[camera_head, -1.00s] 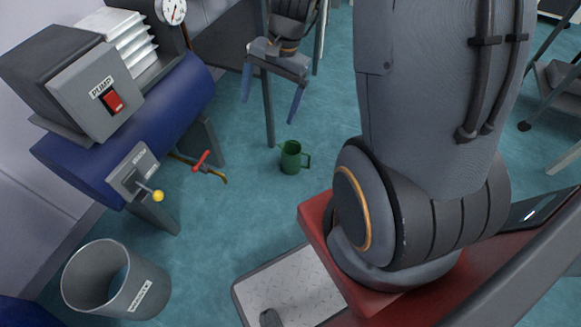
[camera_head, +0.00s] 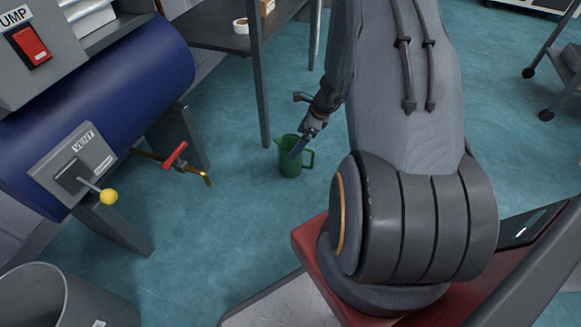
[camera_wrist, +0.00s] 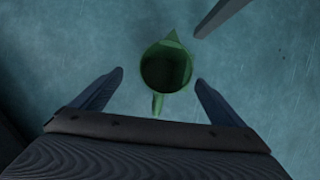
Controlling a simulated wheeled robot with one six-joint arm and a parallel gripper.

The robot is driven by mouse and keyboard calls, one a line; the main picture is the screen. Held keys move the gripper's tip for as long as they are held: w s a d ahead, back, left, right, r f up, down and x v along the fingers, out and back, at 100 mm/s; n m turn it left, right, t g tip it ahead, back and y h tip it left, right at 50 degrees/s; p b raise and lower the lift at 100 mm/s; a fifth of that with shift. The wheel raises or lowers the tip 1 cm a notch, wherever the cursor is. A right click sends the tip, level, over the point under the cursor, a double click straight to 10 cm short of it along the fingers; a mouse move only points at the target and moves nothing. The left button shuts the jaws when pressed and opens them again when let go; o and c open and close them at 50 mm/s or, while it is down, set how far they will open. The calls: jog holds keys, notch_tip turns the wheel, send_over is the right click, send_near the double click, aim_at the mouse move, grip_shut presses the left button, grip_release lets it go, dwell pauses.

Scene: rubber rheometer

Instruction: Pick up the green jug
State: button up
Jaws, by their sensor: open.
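The green jug (camera_head: 289,163) stands upright on the teal floor, its handle to the right in the head view. In the wrist view the jug (camera_wrist: 168,66) is seen from above, with its dark open mouth, its spout at the top and its handle toward my gripper. My gripper (camera_wrist: 158,85) is open and empty, its two fingers apart, with the jug ahead and between their lines. In the head view my gripper (camera_head: 300,146) points down and overlaps the jug's upper part. I cannot tell whether a finger touches it.
A blue tank (camera_head: 120,90) with a yellow-knobbed lever (camera_head: 107,196) and a red-handled tap (camera_head: 175,155) stands at the left. A grey bin (camera_head: 50,300) is at the lower left. A dark table (camera_head: 215,33) stands behind the jug, its leg close by.

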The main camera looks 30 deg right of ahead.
jog(key=shift+m, duration=0.3)
jog(key=shift+s+d+f+b+x, duration=0.1)
jog(key=shift+d+b+x, duration=0.2)
jog(key=shift+b+x, duration=1.1)
jog(key=shift+s+d+f+b+x, duration=0.15)
jog(key=shift+d+b+x, duration=0.3)
jog(key=shift+x, duration=1.65)
jog(key=shift+s+d+f+b+x, duration=0.15)
jog(key=shift+b+x, duration=0.95)
jog(key=shift+x, duration=0.65)
jog(key=shift+w+r, duration=0.1)
jog(key=shift+r, duration=0.05)
jog(key=c, duration=2.1)
jog(key=shift+c, duration=0.2)
jog(key=shift+r, duration=0.1)
notch_tip(320, 180, up, 10)
jog(key=p, duration=0.5)
jog(key=shift+p, duration=0.3)
